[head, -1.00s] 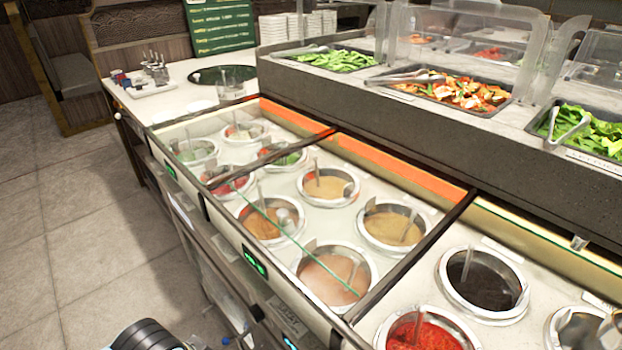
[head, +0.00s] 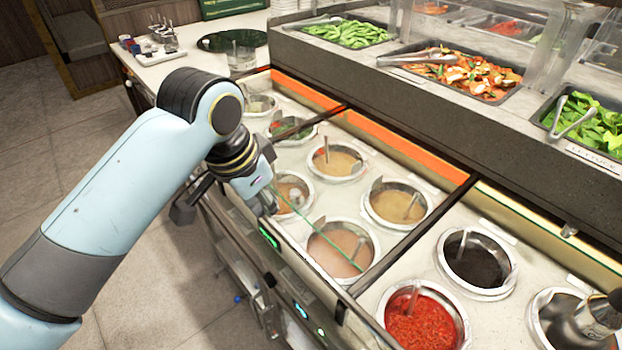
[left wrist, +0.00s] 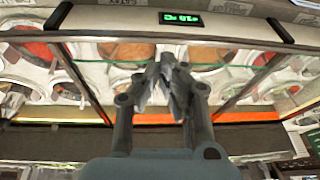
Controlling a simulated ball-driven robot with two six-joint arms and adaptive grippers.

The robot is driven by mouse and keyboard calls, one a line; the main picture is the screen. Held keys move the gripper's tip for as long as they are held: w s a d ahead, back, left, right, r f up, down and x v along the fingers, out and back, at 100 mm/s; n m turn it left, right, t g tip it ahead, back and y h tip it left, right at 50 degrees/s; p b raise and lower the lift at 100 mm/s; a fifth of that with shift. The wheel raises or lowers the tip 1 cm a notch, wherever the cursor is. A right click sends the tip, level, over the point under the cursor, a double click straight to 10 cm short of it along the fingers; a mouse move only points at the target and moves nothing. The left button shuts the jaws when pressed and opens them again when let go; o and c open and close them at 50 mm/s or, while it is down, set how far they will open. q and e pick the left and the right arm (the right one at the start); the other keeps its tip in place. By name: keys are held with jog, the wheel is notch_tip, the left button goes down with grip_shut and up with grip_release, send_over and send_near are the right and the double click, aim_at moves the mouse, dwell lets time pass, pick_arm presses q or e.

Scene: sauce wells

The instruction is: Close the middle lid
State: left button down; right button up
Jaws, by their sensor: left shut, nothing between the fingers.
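The middle lid (head: 345,256) is a clear glass panel over the middle section, seen mainly by its thin green edge. The edge runs slantwise across the front wells and leaves a strip uncovered at the front. The edge also shows in the left wrist view (left wrist: 105,62). My left gripper (head: 268,202) is over the front left of the middle section, near that edge, partly hidden by its own arm. In the left wrist view its fingers (left wrist: 168,70) are together and empty, overlapping the glass edge. I cannot tell whether they touch it.
Sauce wells, including a tan one (head: 397,204) and a red one (head: 425,318), sit in the counter. Dark dividers separate the sections. A raised grey ledge (head: 400,100) with food trays stands behind. Green displays line the front; the floor (head: 150,280) is clear.

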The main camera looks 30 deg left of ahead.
pick_arm(q)
notch_tip(320, 180, up, 3)
jog(key=m+h, duration=0.1)
jog(key=m, duration=0.1)
send_over(316, 194)
jog(key=x, duration=0.9)
jog(key=shift+s+d+f, duration=0.1)
jog(key=shift+s+d, duration=0.1)
jog(key=shift+s, duration=0.1)
jog(key=shift+s+a+f+p, duration=0.15)
jog(key=shift+s+f+p, duration=0.05)
jog(key=shift+f+p, duration=0.1)
jog(key=shift+s+a+r+p, duration=0.15)
jog(key=shift+s+a+p, duration=0.15)
jog(key=shift+s, duration=0.2)
jog(key=shift+s+a+r+p, duration=0.1)
jog(key=shift+s+a+p, duration=0.2)
jog(key=shift+s, duration=0.2)
jog(key=shift+s+a, duration=0.2)
jog(key=shift+s, duration=0.3)
jog(key=shift+w+f, duration=0.1)
jog(key=shift+f, duration=0.05)
